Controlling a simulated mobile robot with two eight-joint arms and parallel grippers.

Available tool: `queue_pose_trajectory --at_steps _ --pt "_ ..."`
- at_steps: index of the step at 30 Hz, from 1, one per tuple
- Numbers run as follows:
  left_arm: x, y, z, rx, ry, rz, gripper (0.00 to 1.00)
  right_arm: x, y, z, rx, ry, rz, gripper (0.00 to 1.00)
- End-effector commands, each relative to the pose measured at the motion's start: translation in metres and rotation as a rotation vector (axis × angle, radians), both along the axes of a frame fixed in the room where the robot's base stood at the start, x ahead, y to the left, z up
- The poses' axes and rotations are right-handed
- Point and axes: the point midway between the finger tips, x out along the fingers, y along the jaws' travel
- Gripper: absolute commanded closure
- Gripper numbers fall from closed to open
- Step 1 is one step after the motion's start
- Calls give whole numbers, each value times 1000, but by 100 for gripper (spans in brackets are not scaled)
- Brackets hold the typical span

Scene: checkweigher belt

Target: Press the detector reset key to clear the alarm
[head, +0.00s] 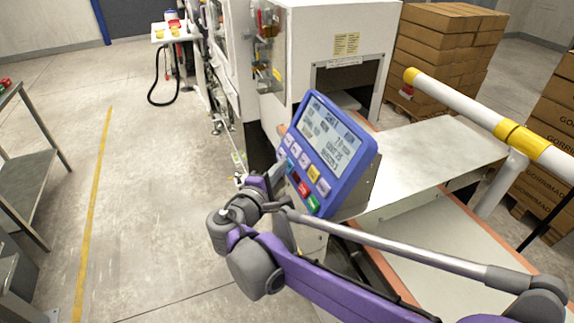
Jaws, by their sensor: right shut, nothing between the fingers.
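The blue control panel (352,150) stands tilted beside the conveyor in the middle of the view. Its grey screen (328,135) shows dark text, too small to read surely. Below the screen are pale keys (305,160) and coloured ones: a yellow key (314,172), a blue key, a red key (303,189) and a green key (312,204). I cannot read which is the detector reset key. My right gripper (277,172) is shut and empty at the panel's lower left edge; whether it touches a key I cannot tell. My left gripper is out of view.
A metal conveyor plate (430,150) and a belt lie right of the panel, under a white and yellow rail (470,115). A white machine housing (330,35) stands behind. Stacked cartons (445,50) are at the back right.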

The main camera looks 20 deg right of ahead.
Motion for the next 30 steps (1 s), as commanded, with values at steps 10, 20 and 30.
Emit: queue_pose_trajectory --at_steps 10,20,30 --pt "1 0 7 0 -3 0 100 0 13 8 0 0 0 100" --pt "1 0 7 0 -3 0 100 -1 15 8 0 0 -1 100" --pt "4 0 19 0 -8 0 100 -1 40 22 1 -1 2 100"
